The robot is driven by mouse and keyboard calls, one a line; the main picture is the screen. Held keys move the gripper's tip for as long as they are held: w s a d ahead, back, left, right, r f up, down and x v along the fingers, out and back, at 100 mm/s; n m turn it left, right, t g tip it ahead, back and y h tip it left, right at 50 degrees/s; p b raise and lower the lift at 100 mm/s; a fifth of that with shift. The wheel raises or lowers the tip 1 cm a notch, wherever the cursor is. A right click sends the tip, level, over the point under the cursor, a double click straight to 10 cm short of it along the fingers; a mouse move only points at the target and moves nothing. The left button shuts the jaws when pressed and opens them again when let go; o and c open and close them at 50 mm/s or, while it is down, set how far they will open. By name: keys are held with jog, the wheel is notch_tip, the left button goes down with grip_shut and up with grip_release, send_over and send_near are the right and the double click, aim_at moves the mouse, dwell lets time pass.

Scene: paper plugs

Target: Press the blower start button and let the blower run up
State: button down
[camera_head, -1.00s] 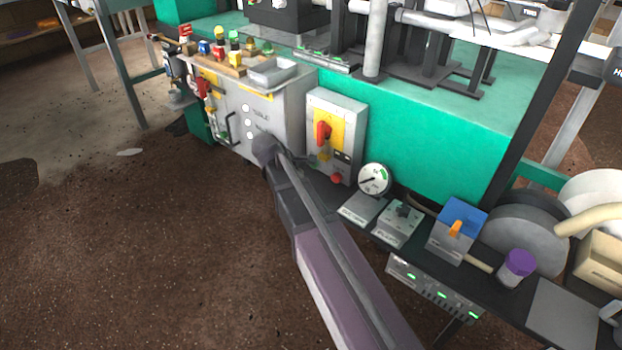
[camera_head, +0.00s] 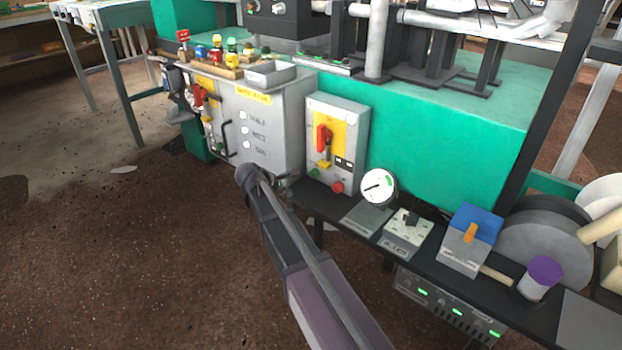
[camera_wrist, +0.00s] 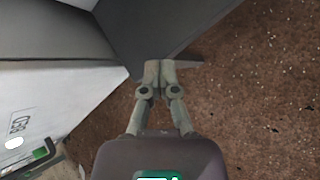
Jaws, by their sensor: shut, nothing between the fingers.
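A grey switch box (camera_head: 337,148) with a yellow panel and a red handle (camera_head: 324,138) stands at the front of the green machine in the head view. Low on its face are a green button (camera_head: 314,173) and a red button (camera_head: 337,187). I cannot read which one is marked for the blower. A round white dial (camera_head: 379,187) stands to the right; its fine scale is too small to read. My gripper (camera_wrist: 158,70) is shut and empty in the wrist view, with its fingertips together near a dark surface. In the head view my arm mostly hides it, left of the switch box.
A larger grey cabinet (camera_head: 270,130) with white round lamps stands left of the switch box. A dark shelf (camera_head: 375,240) carries a small control box (camera_head: 408,232), a blue-topped box (camera_head: 470,240) and a purple-topped cylinder (camera_head: 541,277). Brown floor in front is open.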

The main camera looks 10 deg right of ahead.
aim_at(311, 174)
jog(key=shift+d, duration=0.1)
jog(key=shift+w+d, duration=0.85)
jog(key=shift+d, duration=0.3)
jog(key=shift+w+d, duration=0.9)
jog(key=shift+d, duration=0.3)
jog(key=shift+w+d, duration=0.85)
jog(key=shift+d, duration=0.3)
jog(key=shift+w+d+r, duration=0.1)
jog(key=shift+w+d, duration=0.55)
jog(key=shift+d, duration=0.15)
jog(key=shift+w+d+r, duration=0.15)
jog(key=shift+w+d, duration=0.1)
jog(key=shift+w, duration=0.35)
dwell(1.0)
jog(key=shift+s+a, duration=0.35)
jog(key=shift+s, duration=0.3)
